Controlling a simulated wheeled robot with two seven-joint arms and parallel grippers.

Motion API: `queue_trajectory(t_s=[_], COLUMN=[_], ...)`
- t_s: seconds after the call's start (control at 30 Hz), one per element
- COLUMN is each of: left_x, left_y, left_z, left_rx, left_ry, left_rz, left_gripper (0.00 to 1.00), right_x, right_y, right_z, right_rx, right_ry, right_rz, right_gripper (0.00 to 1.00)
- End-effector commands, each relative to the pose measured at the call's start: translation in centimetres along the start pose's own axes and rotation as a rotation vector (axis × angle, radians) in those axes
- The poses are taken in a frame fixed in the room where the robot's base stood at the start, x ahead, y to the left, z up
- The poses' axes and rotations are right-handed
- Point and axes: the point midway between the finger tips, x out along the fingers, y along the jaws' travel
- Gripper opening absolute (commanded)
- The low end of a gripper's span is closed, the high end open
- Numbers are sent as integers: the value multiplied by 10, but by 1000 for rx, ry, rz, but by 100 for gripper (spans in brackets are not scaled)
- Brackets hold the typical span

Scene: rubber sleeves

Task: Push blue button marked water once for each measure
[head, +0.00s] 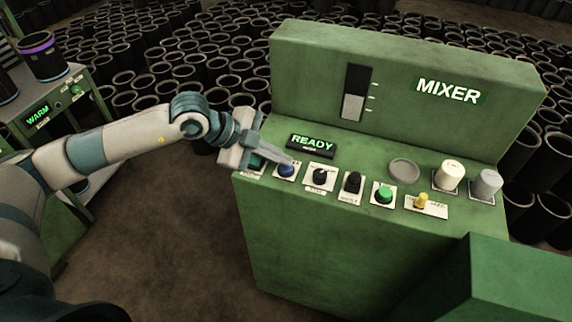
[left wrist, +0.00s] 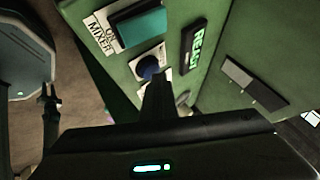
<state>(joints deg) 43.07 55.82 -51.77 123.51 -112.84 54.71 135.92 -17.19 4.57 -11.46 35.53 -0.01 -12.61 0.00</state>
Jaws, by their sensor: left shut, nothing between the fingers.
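The green mixer console (head: 300,230) carries a row of controls on its sloped top. The blue button (head: 286,170) sits on a white label plate near the left end, its lettering too small to read. My left gripper (head: 286,161) is shut and empty, its fingertips right by the blue button. In the left wrist view, the shut fingers (left wrist: 158,95) point at the blue button (left wrist: 150,66) and overlap its near side. I cannot tell whether they touch it. A level gauge (head: 356,92) on the back panel is pale in its lower part. My right gripper is not in view.
A teal switch labelled "ON MIXER" (left wrist: 140,27) is left of the button. A black knob (head: 320,176), black switch (head: 351,183), green button (head: 383,192) and yellow control (head: 422,201) lie to the right. The display (head: 311,144) reads READY. Many black sleeves stand behind.

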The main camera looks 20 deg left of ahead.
Motion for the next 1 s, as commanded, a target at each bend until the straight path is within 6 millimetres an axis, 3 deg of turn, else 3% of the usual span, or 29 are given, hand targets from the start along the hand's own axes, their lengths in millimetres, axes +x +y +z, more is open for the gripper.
queue_trajectory(t_s=[1.0], left_x=[-11], left_y=[-8], left_z=[-8], left_rx=[0], left_ry=[0], left_rz=[1], left_gripper=[0], right_x=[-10], right_y=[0], right_z=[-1], right_rx=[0], right_ry=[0], right_rz=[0], right_gripper=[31])
